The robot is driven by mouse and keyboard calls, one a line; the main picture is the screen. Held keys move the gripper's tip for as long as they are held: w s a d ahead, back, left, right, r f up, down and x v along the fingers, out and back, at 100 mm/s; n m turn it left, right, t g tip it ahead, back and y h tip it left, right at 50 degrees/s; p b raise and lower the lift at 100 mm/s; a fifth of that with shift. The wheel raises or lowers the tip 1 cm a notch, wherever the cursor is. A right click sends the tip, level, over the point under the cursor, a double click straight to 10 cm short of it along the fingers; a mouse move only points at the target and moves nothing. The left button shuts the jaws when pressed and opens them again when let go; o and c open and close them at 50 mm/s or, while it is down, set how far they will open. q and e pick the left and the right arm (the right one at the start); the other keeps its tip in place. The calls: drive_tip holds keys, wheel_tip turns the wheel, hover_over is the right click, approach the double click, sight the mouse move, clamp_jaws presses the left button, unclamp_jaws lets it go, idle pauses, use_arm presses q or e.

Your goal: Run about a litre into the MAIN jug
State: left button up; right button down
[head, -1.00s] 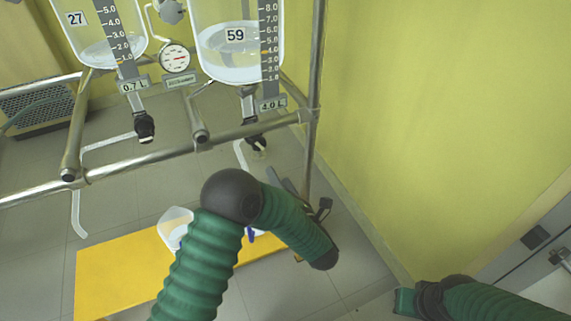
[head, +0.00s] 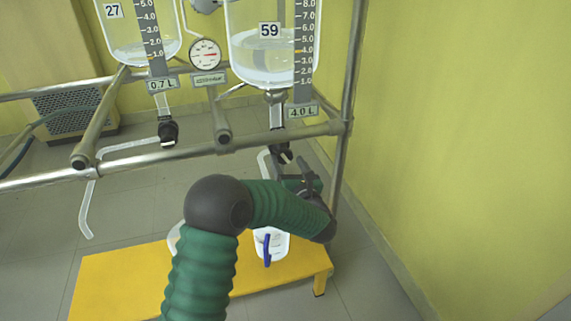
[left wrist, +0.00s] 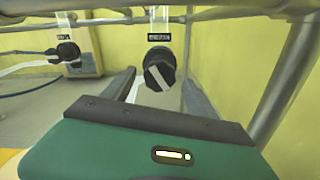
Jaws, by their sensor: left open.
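A glass reactor marked 59 (head: 270,62) holds clear liquid, with a 4.0 L plate below its scale. Its black valve knob (left wrist: 159,70) faces me in the left wrist view, its white bar tilted. My left gripper (head: 296,172) is open just before this valve; in the left wrist view its fingers stand to either side of the knob, and I cannot tell whether they touch it. A clear jug with a blue handle (head: 267,250) stands on the yellow bench (head: 120,285) below, partly hidden by my arm. No MAIN label is readable. My right gripper is out of view.
A second reactor marked 27 (head: 125,40), with a 0.7 L plate, has its own black valve (head: 168,132) and outlet tube. Another clear vessel (head: 174,238) on the bench is mostly behind my arm. A metal rail (head: 240,143) crosses before the reactors.

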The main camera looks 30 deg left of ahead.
sight(286, 159)
use_arm(q)
drive_tip(key=x, duration=0.2)
drive_tip(key=shift+w+a+f+b, duration=0.15)
drive_tip(key=shift+w+a+b, duration=0.05)
drive_tip(key=shift+a+b, duration=0.1)
drive_tip(key=shift+w+a, duration=0.2)
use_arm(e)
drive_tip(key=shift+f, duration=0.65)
use_arm(q)
drive_tip(key=shift+c, duration=0.2)
drive_tip(key=c, duration=1.4)
drive_tip(key=shift+o, duration=0.2)
drive_tip(key=shift+m, duration=0.3)
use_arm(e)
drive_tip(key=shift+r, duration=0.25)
